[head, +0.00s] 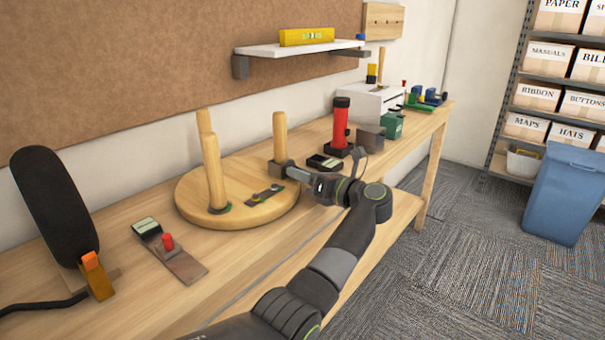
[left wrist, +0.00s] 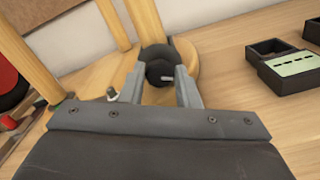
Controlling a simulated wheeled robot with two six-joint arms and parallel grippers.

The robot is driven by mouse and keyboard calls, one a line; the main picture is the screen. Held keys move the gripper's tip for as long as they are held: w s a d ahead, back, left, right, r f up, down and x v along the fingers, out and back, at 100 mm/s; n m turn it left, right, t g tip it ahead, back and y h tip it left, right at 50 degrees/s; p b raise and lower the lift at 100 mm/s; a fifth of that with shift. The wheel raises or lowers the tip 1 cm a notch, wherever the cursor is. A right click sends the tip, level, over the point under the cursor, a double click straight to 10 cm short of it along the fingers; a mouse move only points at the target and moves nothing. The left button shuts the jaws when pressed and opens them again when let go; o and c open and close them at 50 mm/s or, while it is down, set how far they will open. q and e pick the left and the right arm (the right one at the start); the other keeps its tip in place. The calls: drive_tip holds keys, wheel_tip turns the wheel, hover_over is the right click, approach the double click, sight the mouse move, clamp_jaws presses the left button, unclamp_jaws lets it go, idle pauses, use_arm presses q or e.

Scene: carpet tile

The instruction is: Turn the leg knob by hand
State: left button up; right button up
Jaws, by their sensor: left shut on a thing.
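A round wooden stool seat (head: 187,202) lies on the bench with several wooden legs standing up from it. One leg (head: 279,135) at its far right side has my left gripper (head: 283,168) at its foot. In the left wrist view a dark round knob (left wrist: 156,57) sits at the foot of a leg (left wrist: 147,18), between the fingertips of my left gripper (left wrist: 161,78). The gripper is shut on this knob. In the head view the fingers mostly hide the knob. Another leg (head: 214,175) stands nearer on the seat. My right gripper is out of view.
A metal bracket (head: 262,194) lies on the seat. A red-and-black cylinder (head: 341,125) and a dark tray (head: 325,162) stand beyond the gripper. A plate with a red button (head: 168,242) and a black upright pad (head: 52,205) are at left. A blue bin (head: 563,200) stands on the carpet.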

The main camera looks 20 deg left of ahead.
use_arm(q)
drive_tip(key=o, duration=1)
drive_tip(key=shift+c, duration=0.2)
drive_tip(key=shift+s+d, duration=0.1)
drive_tip(key=shift+d, duration=0.4)
drive_tip(key=b+v, duration=0.4)
drive_tip(key=v, duration=1.2)
drive_tip(key=shift+d+b, duration=0.2)
drive_tip(key=shift+b, duration=0.2)
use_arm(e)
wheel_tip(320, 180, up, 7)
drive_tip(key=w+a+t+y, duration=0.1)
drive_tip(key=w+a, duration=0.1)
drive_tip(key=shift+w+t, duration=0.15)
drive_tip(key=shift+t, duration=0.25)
use_arm(q)
drive_tip(key=shift+s, duration=0.1)
